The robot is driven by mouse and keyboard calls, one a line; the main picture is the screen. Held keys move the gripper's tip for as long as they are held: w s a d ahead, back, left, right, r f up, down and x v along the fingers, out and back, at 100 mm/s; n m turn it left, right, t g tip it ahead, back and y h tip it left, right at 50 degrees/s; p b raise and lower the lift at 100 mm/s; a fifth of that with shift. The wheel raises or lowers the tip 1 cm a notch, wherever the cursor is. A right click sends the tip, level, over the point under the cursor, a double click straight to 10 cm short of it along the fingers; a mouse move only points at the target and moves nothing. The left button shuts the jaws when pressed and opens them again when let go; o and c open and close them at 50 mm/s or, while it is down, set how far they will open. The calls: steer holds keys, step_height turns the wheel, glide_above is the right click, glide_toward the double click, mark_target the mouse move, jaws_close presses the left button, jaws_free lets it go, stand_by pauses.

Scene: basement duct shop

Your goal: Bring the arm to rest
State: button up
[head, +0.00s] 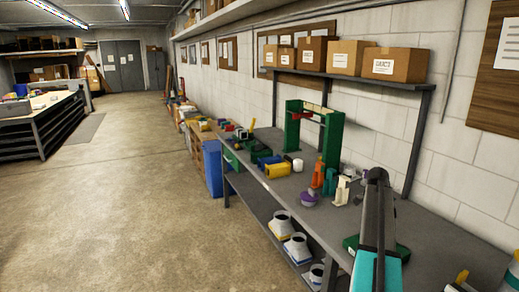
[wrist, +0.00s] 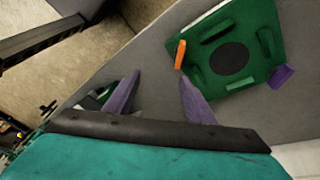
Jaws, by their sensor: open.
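My gripper (wrist: 159,76) shows in the wrist view with its two purple fingers spread apart and nothing between them. Below the fingers is the grey bench top and, past the bench edge, the floor. A green fixture (wrist: 258,42) with a dark round middle lies on the bench just right of the fingers. An orange piece (wrist: 180,54) stands at its near side, close to the right fingertip. In the head view my arm reaches over the bench at the lower right, and its fingers cannot be made out there.
The grey workbench (head: 413,236) runs along the block wall. A green press frame (head: 330,137), an orange bottle (head: 319,172) and a purple-based item (head: 309,198) stand on it. A shelf (head: 352,78) with cardboard boxes hangs above. A blue bin (head: 212,168) stands beyond; the floor left is clear.

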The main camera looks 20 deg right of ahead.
steer(key=w+a+f+n+t, duration=0.1)
steer(key=w+a+f+n, duration=0.4)
steer(key=a, duration=0.5)
steer(key=w+a+f+n, duration=0.35)
steer(key=a+f, duration=0.25)
steer(key=a, duration=0.3)
steer(key=w+a+f+n+t, duration=0.1)
steer(key=w+a+f+n, duration=0.4)
steer(key=a, duration=0.5)
steer(key=s+a+f+n, duration=0.2)
steer(key=a+f+n, duration=0.25)
steer(key=a, duration=0.55)
steer(key=s+a+f+n+t+y, duration=0.15)
steer(key=a+f+n, duration=0.3)
steer(key=a, duration=0.45)
steer(key=s+a+f+n+h, duration=0.1)
steer(key=s+a+f+n, duration=0.3)
steer(key=a, duration=0.6)
steer(key=s+f+g+b, duration=0.6)
steer(key=s+f+b, duration=0.1)
steer(key=s+f, duration=1.7)
steer(key=shift+s+f+n, duration=0.15)
steer(key=shift+f+n, duration=0.15)
steer(key=shift+n, duration=0.05)
steer(key=shift+y, duration=0.25)
steer(key=c, duration=0.5)
